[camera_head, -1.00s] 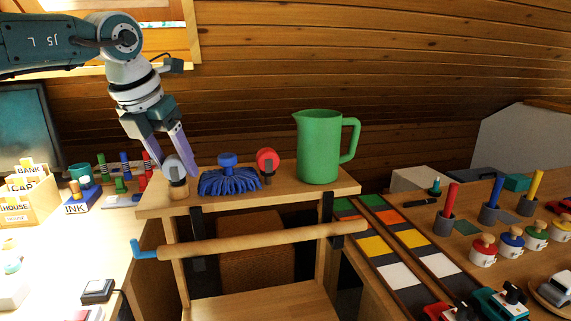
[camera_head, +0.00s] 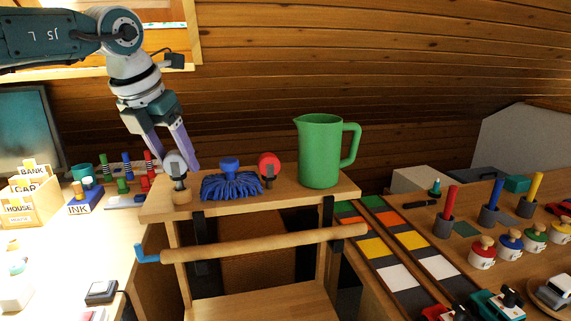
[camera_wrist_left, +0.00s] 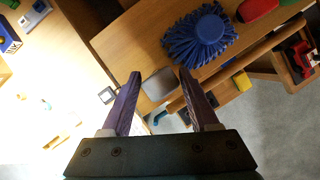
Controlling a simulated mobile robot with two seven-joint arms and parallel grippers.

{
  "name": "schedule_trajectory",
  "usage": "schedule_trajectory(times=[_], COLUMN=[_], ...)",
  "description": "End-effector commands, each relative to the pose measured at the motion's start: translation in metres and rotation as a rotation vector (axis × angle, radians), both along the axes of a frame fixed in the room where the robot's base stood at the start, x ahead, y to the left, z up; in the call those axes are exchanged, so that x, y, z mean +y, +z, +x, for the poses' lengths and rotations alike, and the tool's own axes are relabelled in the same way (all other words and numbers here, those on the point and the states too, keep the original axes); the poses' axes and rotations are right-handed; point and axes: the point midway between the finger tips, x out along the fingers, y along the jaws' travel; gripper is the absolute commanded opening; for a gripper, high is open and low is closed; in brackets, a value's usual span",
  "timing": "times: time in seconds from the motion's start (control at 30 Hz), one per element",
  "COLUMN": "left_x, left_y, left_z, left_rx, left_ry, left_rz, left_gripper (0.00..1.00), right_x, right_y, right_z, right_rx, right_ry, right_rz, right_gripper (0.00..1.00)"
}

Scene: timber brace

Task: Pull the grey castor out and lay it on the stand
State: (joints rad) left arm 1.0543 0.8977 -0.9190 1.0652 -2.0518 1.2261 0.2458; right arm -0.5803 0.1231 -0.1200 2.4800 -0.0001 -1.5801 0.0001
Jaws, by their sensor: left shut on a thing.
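The grey castor (camera_head: 174,164) has a round grey wheel on a dark fork and stem. It is upright over a small wooden socket (camera_head: 182,197) at the left end of the wooden stand (camera_head: 284,199). My left gripper (camera_head: 175,166) points down and is shut on its wheel, with one finger on each side. Its dark stem shows above the socket; I cannot tell whether the tip is still inside. In the left wrist view the grey wheel (camera_wrist_left: 160,84) lies between the fingertips. My right gripper is not in view.
A blue mop head (camera_head: 230,182), a red castor (camera_head: 269,167) and a green jug (camera_head: 320,150) stand on the stand to the right. A wooden rail (camera_head: 262,244) with a blue handle runs across its front. Narrow bare strips lie along the top's front edge.

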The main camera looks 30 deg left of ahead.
Motion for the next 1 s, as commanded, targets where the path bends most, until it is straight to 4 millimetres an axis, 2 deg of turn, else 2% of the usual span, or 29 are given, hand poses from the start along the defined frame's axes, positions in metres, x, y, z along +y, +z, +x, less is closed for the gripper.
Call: schedule_trajectory(times=[0.7,1.0], left_x=[0.0,0.0], left_y=[0.034,0.036], left_z=[0.0,0.0], left_rx=[-0.001,-0.001], left_ry=[0.0,0.0], left_rz=[0.0,0.0], left_gripper=[0.0,0.0], right_x=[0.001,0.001], right_y=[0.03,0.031], right_z=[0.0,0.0], right_rx=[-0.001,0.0], right_ry=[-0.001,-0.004], right_rz=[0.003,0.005], right_gripper=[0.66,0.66])
